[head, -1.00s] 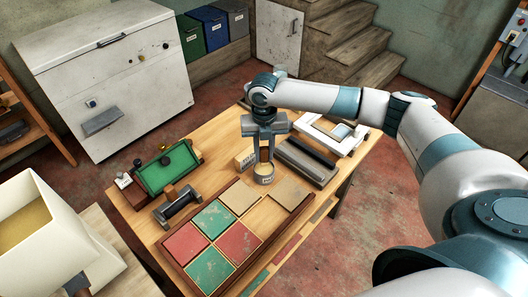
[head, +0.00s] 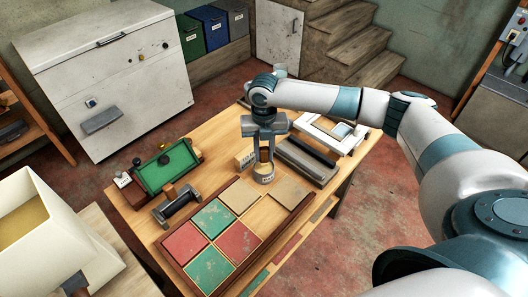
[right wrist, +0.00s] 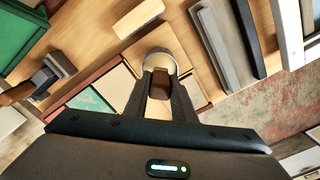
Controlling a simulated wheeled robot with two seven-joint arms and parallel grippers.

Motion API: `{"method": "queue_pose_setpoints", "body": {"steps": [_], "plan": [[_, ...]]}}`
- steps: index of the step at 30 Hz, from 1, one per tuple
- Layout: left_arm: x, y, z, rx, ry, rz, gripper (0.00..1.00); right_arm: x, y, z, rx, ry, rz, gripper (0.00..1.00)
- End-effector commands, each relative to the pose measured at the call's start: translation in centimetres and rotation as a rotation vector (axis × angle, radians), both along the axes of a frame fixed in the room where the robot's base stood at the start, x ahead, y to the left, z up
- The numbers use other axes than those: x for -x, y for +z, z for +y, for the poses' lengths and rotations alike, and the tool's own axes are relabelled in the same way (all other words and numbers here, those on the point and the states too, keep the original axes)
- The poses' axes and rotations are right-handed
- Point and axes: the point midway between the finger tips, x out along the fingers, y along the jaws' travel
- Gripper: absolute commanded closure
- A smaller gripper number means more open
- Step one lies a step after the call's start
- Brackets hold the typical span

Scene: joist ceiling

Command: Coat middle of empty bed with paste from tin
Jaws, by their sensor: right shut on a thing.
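My right gripper (head: 264,150) is shut on the brown handle (right wrist: 159,84) of a tool and points down at the tin (head: 264,175). The tool's lower end is hidden by the fingers and appears to be at the tin's mouth. In the right wrist view the tin's pale round rim (right wrist: 157,60) shows around the handle. The empty bed (head: 265,217) shows bare pale wood between a red tile (head: 238,242) and a beige tile (head: 289,193). My left gripper is not in view.
A white frame (head: 335,132) lies at the back right.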

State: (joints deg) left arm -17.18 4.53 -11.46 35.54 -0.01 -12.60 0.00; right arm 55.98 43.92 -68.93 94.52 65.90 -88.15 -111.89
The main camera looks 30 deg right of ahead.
Motion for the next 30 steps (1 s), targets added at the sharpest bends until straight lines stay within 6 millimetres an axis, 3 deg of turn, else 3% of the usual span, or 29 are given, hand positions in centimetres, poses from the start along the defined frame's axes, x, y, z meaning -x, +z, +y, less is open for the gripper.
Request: {"method": "queue_pose_setpoints", "body": {"steps": [30], "plan": [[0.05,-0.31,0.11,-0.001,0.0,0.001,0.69,0.0,-1.01,0.01,0.0,0.0,0.0,0.99]]}}
